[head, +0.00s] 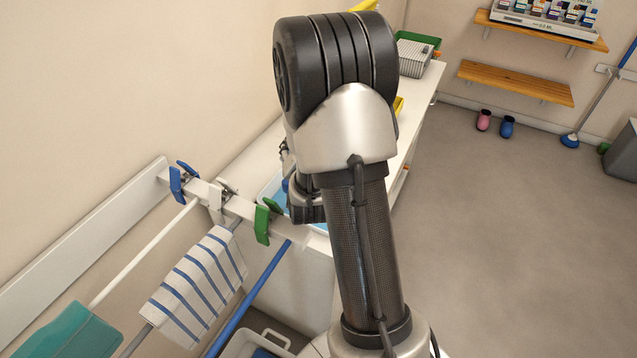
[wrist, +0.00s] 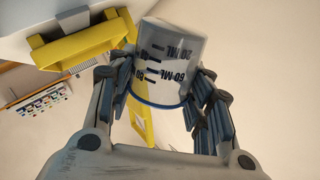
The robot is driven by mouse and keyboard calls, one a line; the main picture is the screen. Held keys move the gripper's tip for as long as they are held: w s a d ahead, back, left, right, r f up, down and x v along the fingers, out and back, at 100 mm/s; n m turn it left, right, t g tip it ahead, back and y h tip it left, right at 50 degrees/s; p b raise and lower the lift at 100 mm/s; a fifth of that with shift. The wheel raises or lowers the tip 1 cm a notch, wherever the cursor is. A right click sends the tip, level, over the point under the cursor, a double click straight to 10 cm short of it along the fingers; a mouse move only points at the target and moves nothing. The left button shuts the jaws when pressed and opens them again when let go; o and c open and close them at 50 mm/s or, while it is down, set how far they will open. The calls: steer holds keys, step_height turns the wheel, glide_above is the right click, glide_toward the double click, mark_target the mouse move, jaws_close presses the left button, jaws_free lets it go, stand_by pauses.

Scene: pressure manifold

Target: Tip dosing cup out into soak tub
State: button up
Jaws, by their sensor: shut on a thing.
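My gripper (wrist: 165,95) is shut on the dosing cup (wrist: 180,58) in the wrist view, with fingers on both sides of it. The cup is a pale see-through grey with dark ML marks and a blue rim. Its marks read upside down in this view, and the rim is toward the gripper's palm. I cannot tell its true tilt or its contents. In the head view a light blue tub (head: 269,189), which looks like the soak tub, is on the white counter, mostly hidden behind my arm. The cup and fingers cannot be made out there.
The white counter (head: 418,95) runs along the left wall, with a green crate (head: 431,41) at its far end. A rail (head: 237,206) with clips, a striped towel (head: 197,280) and poles stands in front. Shelves (head: 516,82) are on the far wall.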

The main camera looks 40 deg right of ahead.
steer(key=shift+d+f+m+y, duration=0.15)
steer(key=shift+f+m, duration=0.1)
steer(key=shift+f, duration=0.2)
steer(key=shift+d+f+m+y, duration=0.15)
steer(key=shift+f+m, duration=0.1)
steer(key=shift+f, duration=0.2)
steer(key=shift+s+d+f+m+y+p, duration=0.15)
steer(key=shift+f+m+y+p, duration=0.2)
steer(key=shift+f+m+p, duration=0.3)
steer(key=shift+d+f+m+y+p, duration=0.15)
steer(key=shift+f+m+y+p, duration=0.2)
steer(key=shift+f+m+p, duration=0.25)
stand_by(0.9)
steer(key=shift+d+r+m+y+p, duration=0.2)
steer(key=shift+r+m+y+p, duration=0.25)
steer(key=shift+p, duration=0.9)
steer(key=shift+s+d+f+m+y+p, duration=0.25)
steer(key=shift+d+f+m+y+p, duration=0.25)
steer(key=shift+d+f+m, duration=0.25)
steer(key=shift+d+f+m+y, duration=0.25)
steer(key=shift+f+m+y, duration=0.15)
steer(key=shift+f, duration=0.3)
stand_by(0.8)
steer(key=shift+s+d+m+t+y, duration=0.1)
steer(key=shift+d+m+t+y, duration=0.2)
steer(key=shift+m, duration=0.35)
stand_by(0.7)
